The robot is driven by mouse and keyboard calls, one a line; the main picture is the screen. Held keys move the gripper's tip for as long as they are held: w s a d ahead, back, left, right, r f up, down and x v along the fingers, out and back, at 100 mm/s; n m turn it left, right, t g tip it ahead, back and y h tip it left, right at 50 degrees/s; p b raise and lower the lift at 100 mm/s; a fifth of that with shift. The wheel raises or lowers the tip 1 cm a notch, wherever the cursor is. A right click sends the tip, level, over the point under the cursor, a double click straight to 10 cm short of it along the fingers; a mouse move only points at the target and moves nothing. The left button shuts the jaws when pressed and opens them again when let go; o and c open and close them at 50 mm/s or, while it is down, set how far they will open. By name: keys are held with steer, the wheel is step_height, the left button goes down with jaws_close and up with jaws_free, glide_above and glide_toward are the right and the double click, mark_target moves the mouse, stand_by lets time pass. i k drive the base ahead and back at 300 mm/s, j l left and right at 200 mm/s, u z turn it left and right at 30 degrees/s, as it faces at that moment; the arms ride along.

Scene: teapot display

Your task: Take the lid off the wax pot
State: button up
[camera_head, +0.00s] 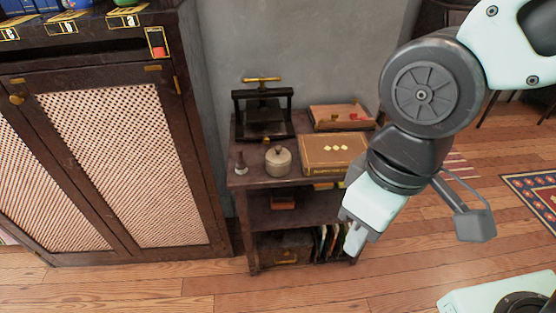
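The wax pot (278,168) is a small round beige pot standing upright on the top of a dark wooden shelf unit (258,183). Its lid (278,154), with a small knob, sits on the pot. My gripper (352,226) is at the end of my arm, to the right of the pot and lower in the picture, in front of the unit's right side. It is apart from the pot. My wrist and gripper body hide the fingertips in part, so I cannot tell how far they are apart.
A stamp (240,164) stands left of the pot and a brown box (335,155) lies to its right. Behind are a black press (263,108) and an open wooden tray (339,116). A tall cabinet (120,150) is close on the left. The floor in front (200,290) is clear.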

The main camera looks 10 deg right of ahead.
mark_target(278, 155)
steer(key=i+l+u, duration=0.2)
steer(key=u, duration=0.15)
steer(key=i+l+u, duration=0.3)
steer(key=u, duration=1)
steer(key=i+l, duration=0.05)
